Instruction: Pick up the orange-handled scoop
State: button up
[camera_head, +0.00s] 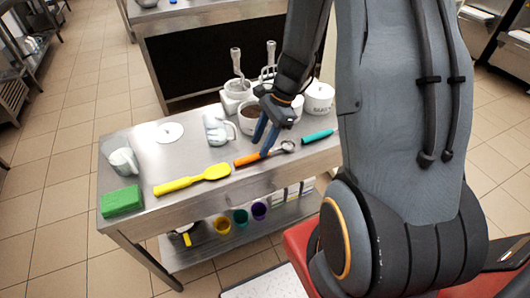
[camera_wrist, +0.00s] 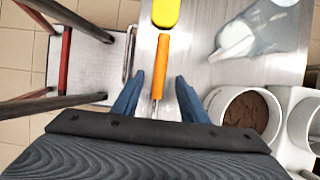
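The orange-handled scoop lies on the steel table (camera_head: 195,150). Its orange handle (camera_head: 250,158) points left and its small metal bowl (camera_head: 288,146) is at the right end. In the wrist view the orange handle (camera_wrist: 160,68) runs up between my fingers, and the bowl end is hidden behind my gripper. My gripper (camera_head: 265,137) is open above the scoop, with a blue finger on each side of the handle line in the wrist view (camera_wrist: 158,90). The fingers appear apart from the handle.
A yellow spatula (camera_head: 192,180) lies left of the scoop and a teal-handled tool (camera_head: 318,136) right. A container of brown powder (camera_head: 249,118), a clear jug (camera_head: 216,130) and a white pot (camera_head: 318,98) stand behind. A green block (camera_head: 122,201) sits at the left corner.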

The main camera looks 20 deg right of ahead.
aim_at(257, 154)
jog(key=shift+p+x, duration=0.4)
jog(key=shift+x, duration=1.5)
jog(key=shift+d, duration=0.1)
grip_shut()
